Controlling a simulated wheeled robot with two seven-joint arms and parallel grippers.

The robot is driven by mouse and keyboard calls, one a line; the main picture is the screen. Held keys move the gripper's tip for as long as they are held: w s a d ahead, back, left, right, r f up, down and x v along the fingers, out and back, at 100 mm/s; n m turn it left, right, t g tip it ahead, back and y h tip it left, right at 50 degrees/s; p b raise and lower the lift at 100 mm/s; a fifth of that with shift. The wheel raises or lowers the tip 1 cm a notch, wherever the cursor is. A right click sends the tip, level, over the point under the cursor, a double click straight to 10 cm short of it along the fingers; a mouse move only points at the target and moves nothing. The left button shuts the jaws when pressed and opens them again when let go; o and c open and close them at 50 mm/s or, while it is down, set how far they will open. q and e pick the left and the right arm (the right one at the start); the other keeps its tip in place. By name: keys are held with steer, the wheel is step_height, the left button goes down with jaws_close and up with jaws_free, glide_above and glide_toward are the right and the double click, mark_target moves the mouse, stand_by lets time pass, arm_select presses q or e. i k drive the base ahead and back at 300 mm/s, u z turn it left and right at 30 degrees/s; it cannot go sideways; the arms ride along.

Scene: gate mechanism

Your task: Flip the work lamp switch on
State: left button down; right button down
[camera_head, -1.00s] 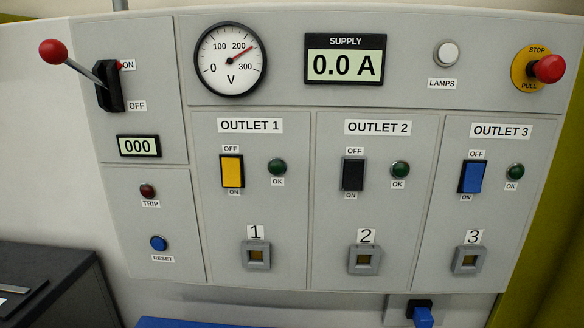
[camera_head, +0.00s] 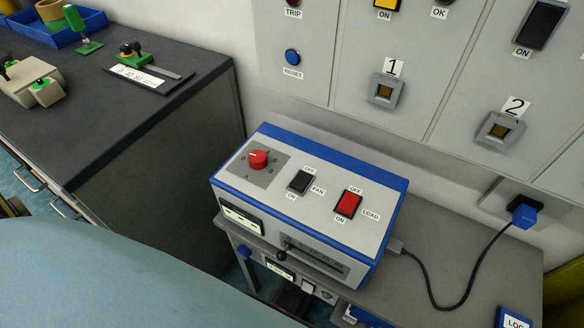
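No work lamp and no switch labelled for one can be made out. A white and blue box (camera_head: 274,212) on the low bench has a black FAN switch (camera_head: 299,182) and a red LOAD switch (camera_head: 348,204), each marked OFF at the far end and ON at the near end. A red knob (camera_head: 258,159) sits left of them. The wall panel (camera_head: 432,100) shows only its lower part, with a yellow switch (camera_head: 388,4) cut off by the top edge. Neither of my grippers is in view.
A dark-topped bench (camera_head: 150,105) at the left carries a blue tray (camera_head: 60,32) and green-handled tools. A black cable runs from the box to a blue plug (camera_head: 524,212) in the wall. The low bench (camera_head: 470,270) has bare room right of the box.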

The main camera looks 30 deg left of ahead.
mark_target(308, 287)
steer(key=z, duration=0.75)
steer(key=k, duration=0.65)
steer(key=u, duration=1.2)
